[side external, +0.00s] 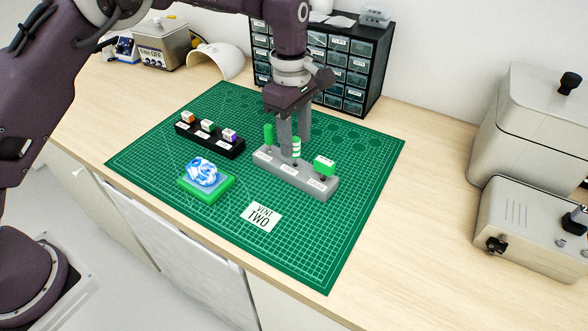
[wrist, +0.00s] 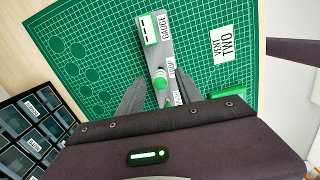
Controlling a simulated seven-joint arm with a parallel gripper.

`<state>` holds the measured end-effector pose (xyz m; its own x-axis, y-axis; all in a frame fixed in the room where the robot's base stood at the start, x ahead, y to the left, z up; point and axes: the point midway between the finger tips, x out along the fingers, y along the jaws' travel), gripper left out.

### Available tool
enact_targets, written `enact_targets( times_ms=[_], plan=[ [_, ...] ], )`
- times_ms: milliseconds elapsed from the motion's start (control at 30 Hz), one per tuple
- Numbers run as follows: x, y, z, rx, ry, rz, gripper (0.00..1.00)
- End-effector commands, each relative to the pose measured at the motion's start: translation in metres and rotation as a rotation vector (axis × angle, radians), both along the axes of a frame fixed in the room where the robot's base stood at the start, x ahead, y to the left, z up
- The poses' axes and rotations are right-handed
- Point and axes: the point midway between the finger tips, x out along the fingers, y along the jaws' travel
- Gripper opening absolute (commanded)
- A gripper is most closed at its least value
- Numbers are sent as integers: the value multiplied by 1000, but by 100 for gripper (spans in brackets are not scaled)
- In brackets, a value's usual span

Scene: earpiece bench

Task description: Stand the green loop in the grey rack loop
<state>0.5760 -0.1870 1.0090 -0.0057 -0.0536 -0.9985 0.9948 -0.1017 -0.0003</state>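The grey rack (side external: 331,190) stands on the green mat, with labelled places in a row. The green loop, with a green and white banded handle (side external: 296,147), stands about upright at the middle place, labelled LOOP; it also shows in the wrist view (wrist: 160,80). Its lower end is hidden, so I cannot tell how deep it sits. My gripper (side external: 295,152) points down over this place, one finger on each side of the handle. In the wrist view the fingers (wrist: 156,80) are apart, with a gap beside the handle.
A green block (side external: 324,164) is at the rack's GAUGE end and a green cylinder (side external: 269,133) at the other end. A black rack (side external: 227,151) with several coloured pieces is to the left. A blue-white lump sits on a green pad (side external: 208,194). A VENT TWO card (side external: 261,217) lies in front.

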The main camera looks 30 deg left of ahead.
Motion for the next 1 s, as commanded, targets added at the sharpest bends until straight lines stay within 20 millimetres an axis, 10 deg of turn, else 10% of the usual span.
enact_targets(
  times_ms=[267, 633, 1000],
  plan=[
    [0, 0, 3, 0, -1, 0, 42],
    [1, 4, 67, 0, -3, 0, 42],
    [0, 4, 71, 0, 0, 0, 42]
  ],
)
